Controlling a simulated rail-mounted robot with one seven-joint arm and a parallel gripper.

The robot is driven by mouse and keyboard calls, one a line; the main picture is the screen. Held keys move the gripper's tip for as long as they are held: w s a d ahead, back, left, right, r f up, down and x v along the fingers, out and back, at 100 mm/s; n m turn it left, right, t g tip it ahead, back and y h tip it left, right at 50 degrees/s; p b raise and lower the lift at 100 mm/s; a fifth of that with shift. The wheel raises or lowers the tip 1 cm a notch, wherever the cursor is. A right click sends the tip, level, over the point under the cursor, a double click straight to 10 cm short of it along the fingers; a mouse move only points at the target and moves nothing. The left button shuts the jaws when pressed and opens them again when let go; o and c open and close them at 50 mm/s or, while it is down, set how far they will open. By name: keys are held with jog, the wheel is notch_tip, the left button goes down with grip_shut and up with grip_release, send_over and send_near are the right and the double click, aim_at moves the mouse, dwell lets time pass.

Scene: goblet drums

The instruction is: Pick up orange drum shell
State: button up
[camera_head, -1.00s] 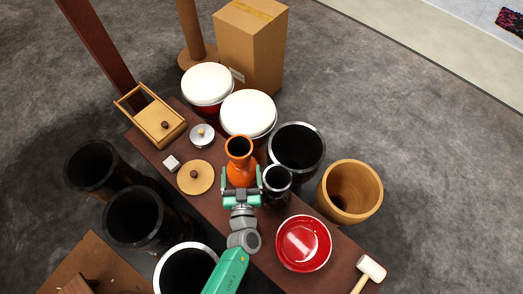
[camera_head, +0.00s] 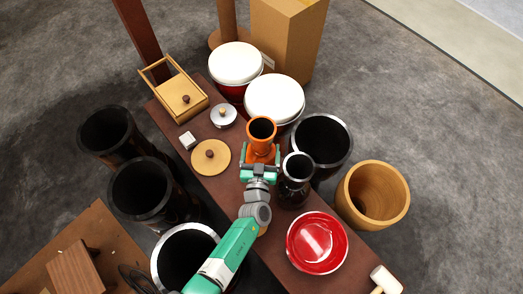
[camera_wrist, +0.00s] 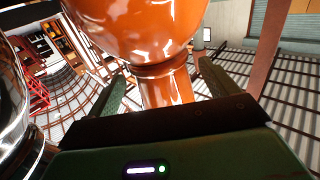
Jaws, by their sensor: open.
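The orange drum shell (camera_head: 262,138) is a glossy goblet shape standing upright on the brown bench in the head view, its dark open mouth facing up. In the wrist view the shell (camera_wrist: 165,70) fills the middle, with its wide bowl above a narrow waist. My gripper (camera_head: 261,160) is at the shell's near side. In the wrist view my gripper (camera_wrist: 162,82) is open, with one green finger on each side of the narrow part. Gaps show between fingers and shell. The shell's foot is hidden behind my gripper.
A small black goblet drum (camera_head: 295,180) stands close to the right of my gripper. A red bowl-like drum (camera_head: 317,243) and a mallet (camera_head: 386,280) lie nearer. A round wooden lid (camera_head: 211,156) is to the left. White-topped drums (camera_head: 274,98) stand behind.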

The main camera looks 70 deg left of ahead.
jog(key=shift+w+a, duration=0.35)
jog(key=shift+a, duration=0.3)
jog(key=shift+d, duration=0.1)
jog(key=shift+s, duration=0.1)
jog(key=c, duration=1.5)
jog(key=shift+r, duration=0.1)
notch_tip(320, 180, up, 18)
jog(key=p, duration=1.2)
jog(key=shift+p, duration=0.4)
notch_tip(320, 180, up, 20)
jog(key=s+p, duration=0.1)
jog(key=p, duration=2.3)
jog(key=shift+d, duration=0.15)
